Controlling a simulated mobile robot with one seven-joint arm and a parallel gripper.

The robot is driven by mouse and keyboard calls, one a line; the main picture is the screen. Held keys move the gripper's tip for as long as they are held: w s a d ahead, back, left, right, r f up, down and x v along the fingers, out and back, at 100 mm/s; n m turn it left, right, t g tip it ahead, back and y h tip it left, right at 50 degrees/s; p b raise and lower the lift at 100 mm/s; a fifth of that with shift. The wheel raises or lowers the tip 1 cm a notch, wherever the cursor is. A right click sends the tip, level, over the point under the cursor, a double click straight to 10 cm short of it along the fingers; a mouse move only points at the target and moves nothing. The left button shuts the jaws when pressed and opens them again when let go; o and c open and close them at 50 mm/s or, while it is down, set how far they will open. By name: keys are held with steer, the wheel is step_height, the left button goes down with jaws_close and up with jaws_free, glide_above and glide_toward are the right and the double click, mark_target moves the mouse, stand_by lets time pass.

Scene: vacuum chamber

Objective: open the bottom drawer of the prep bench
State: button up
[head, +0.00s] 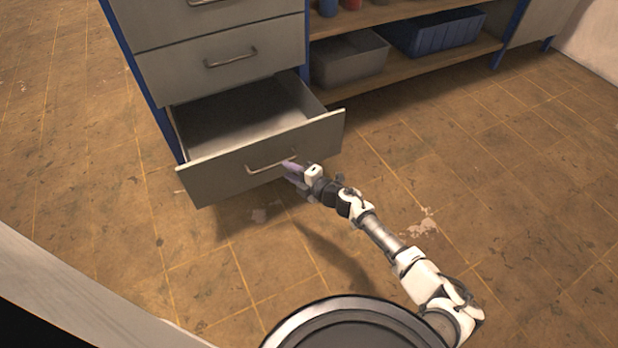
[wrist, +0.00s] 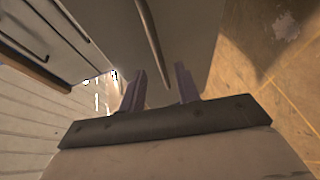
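The bottom drawer (head: 262,157) of the prep bench is pulled well out in the head view, its interior visible and empty. Its bar handle (head: 271,165) runs across the front panel. My gripper (head: 290,168) is at the right end of this handle, low over the floor. In the wrist view the handle (wrist: 150,38) runs down towards the gap between the two fingers of my gripper (wrist: 161,80). The fingers are apart, one on each side of the handle's end. I cannot tell whether either finger touches it.
The closed drawer above (head: 222,62) has its own handle. To the right, a low shelf (head: 400,65) of the bench holds a grey bin (head: 347,62) and a blue bin (head: 436,34). The tiled floor (head: 460,165) in front and to the right is clear.

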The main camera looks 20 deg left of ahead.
steer(key=p+v, duration=0.1)
steer(key=v, duration=0.6)
steer(key=shift+d, duration=0.35)
steer(key=shift+r, duration=0.1)
